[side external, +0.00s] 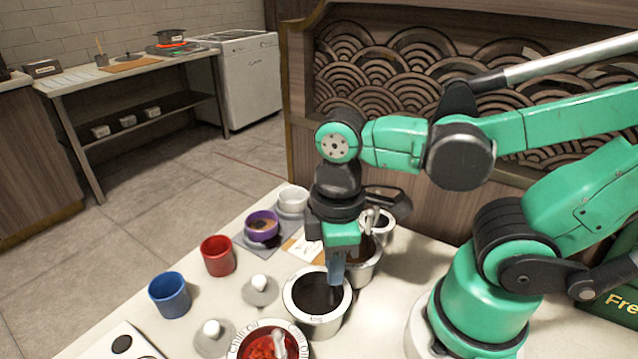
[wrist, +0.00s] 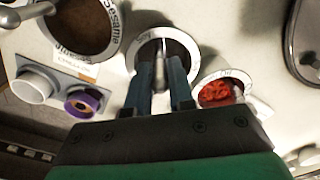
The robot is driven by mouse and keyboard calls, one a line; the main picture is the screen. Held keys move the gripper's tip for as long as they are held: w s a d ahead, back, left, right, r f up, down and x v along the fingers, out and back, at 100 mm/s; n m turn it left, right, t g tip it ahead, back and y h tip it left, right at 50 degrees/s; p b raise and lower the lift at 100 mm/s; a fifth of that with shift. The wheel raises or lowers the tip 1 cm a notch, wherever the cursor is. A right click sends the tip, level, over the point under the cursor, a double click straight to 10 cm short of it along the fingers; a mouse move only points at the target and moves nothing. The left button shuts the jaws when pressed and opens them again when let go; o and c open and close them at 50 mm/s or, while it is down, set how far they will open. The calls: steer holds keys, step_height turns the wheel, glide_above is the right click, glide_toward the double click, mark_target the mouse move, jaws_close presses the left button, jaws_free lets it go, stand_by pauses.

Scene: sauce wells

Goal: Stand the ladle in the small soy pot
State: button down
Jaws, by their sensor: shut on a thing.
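My gripper (side external: 335,280) is shut, its blue fingers pointing down over a pot with dark contents (side external: 291,299). In the wrist view, my fingers (wrist: 163,88) close on the pale grey handle of the ladle (wrist: 160,68). The ladle lines up with the opening of the dark pot (wrist: 139,59) between the sesame and chili pots. Whether its lower end touches the pot's bottom cannot be told. In the side view, the ladle is mostly hidden by my fingers.
A chili oil pot (side external: 301,343) with a ladle stands in front. A sesame pot (wrist: 117,48) with a ladle stands behind. Pale lids (side external: 262,292) lie to the left. Blue (side external: 170,296), red (side external: 218,257), purple (side external: 262,226) and white (side external: 292,200) cups line the counter's left side.

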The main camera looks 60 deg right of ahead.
steer(key=shift+f, duration=0.1)
steer(key=shift+c, duration=0.2)
jaws_free()
stand_by(0.6)
steer(key=shift+r, duration=4.55)
